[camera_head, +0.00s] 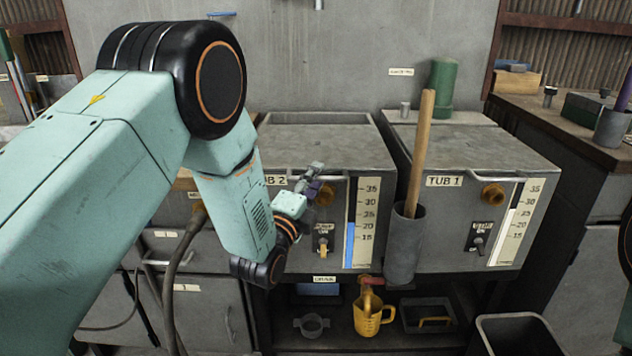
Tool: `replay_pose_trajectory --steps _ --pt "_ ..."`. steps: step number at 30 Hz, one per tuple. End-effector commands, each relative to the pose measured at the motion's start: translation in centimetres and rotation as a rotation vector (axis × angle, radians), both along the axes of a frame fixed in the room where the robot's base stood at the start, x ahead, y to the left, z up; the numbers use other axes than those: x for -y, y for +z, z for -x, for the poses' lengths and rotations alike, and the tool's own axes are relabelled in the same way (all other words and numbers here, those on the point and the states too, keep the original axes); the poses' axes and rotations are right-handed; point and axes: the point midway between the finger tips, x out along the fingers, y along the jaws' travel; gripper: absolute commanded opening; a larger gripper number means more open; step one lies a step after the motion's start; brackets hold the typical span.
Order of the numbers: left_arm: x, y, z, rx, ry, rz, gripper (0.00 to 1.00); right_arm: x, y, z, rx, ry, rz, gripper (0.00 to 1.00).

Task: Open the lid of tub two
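Tub two (337,187) is a grey box in the middle, its "TUB 2" label partly hidden by my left arm. Its flat grey lid (325,145) lies level on top and looks closed. My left arm comes in from the left and covers the tub's left front. My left gripper (315,180) is small in view, in front of the tub's upper front face, just below the lid's front edge. Whether it touches the tub, and whether its fingers are open, I cannot tell. My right gripper is not in view.
Tub one (470,205) stands to the right, with a green cylinder (442,86) on its back top. A wooden stick (421,150) stands in a grey holder (404,244) between the tubs. A yellow jug (371,317) sits on the shelf below. A bin (519,335) stands lower right.

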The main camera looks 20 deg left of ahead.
Motion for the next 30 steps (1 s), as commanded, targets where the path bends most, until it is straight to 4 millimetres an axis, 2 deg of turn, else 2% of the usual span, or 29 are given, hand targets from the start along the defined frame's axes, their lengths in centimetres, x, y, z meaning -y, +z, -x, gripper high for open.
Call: replay_pose_trajectory --steps 5,12,24,30 --pt "0.21 0.15 -1.09 -0.001 -0.001 0.001 0.34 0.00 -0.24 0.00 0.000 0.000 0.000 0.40" --pt "0.21 0.19 -1.17 -0.001 -0.001 0.001 0.34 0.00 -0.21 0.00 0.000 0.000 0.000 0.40" --pt "0.19 0.17 -1.13 -0.001 0.000 0.001 0.00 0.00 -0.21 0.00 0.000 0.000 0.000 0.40" --pt "0.20 0.16 -1.12 -0.001 -0.001 0.001 0.00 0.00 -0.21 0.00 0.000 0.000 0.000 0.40"
